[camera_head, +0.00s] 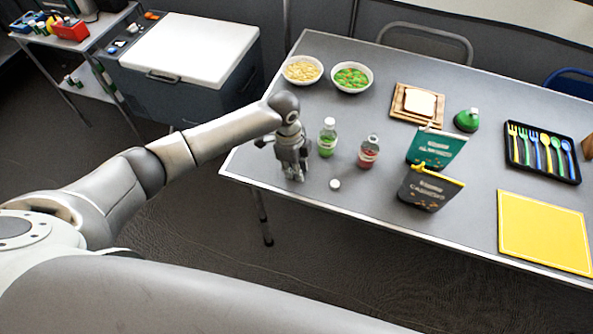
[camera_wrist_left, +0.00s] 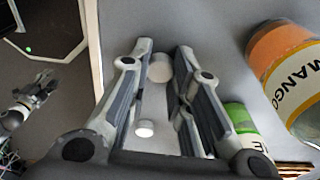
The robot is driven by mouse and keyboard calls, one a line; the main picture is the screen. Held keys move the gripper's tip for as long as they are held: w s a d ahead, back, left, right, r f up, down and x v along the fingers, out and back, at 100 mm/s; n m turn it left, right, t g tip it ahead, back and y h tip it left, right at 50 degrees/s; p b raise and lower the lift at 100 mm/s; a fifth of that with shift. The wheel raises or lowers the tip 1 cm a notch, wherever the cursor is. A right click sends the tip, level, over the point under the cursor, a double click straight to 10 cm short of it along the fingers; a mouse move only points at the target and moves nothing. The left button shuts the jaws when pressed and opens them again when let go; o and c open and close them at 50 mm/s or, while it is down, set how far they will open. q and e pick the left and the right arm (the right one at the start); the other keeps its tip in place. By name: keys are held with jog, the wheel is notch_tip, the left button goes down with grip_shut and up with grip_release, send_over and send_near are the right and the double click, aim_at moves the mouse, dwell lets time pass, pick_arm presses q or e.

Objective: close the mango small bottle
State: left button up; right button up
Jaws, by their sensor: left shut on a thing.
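My left gripper (camera_head: 295,176) points down over the near left part of the table. In the left wrist view its fingertips (camera_wrist_left: 160,55) are closed around a small white cap (camera_wrist_left: 160,68). The mango bottle (camera_wrist_left: 290,80) shows large at the right of that view, with an orange and white label. It appears to be the reddish bottle (camera_head: 368,152) standing upright to the right of the gripper; I cannot make out its mouth clearly. A second white cap (camera_wrist_left: 145,129) shows lower between the fingers. In the head view, a white cap (camera_head: 335,184) lies on the table.
A green bottle (camera_head: 327,139) stands close right of my left gripper. Two boxes (camera_head: 437,146) (camera_head: 430,188), two bowls (camera_head: 303,69) (camera_head: 351,77), bread on a board (camera_head: 417,103), a cutlery tray (camera_head: 542,152) and a yellow mat (camera_head: 543,233) occupy the grey table (camera_head: 300,205).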

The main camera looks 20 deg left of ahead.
pick_arm(q)
jog(key=shift+r, duration=0.55)
notch_tip(320, 180, up, 2)
jog(key=shift+r, duration=0.2)
jog(key=s+r, duration=0.9)
jog(key=s, duration=0.5)
jog(key=shift+d+r, duration=0.25)
jog(key=shift+d, duration=0.15)
